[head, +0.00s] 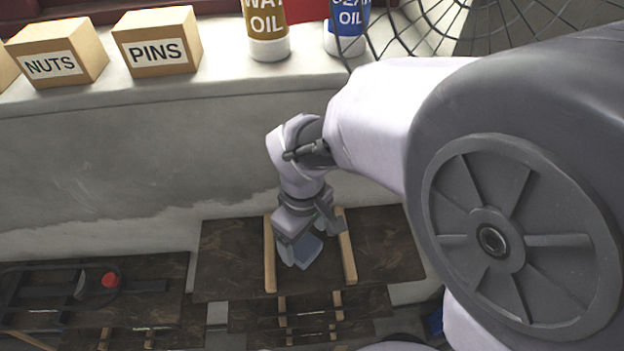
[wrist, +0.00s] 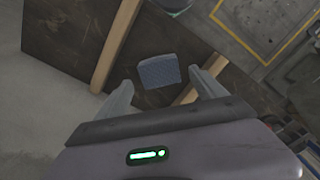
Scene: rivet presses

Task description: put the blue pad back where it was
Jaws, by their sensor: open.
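The blue pad (head: 307,250) is a small grey-blue block at the dark wooden board (head: 385,245), between two pale wooden strips. In the wrist view the pad (wrist: 159,71) shows between and just beyond my fingertips, with a gap on each side. My gripper (head: 303,243) is over the board, pointing down at the pad, and partly hides it. In the wrist view my gripper (wrist: 160,80) has its fingers spread, with nothing clamped. I cannot tell how far the fingertips are above the board.
A dark fixture with a red knob (head: 110,279) stands to the left. More dark boards with pale strips lie below. A ledge behind holds a NUTS box (head: 57,55), a PINS box (head: 156,42) and two oil bottles (head: 268,30). A small blue object (head: 434,324) is at lower right.

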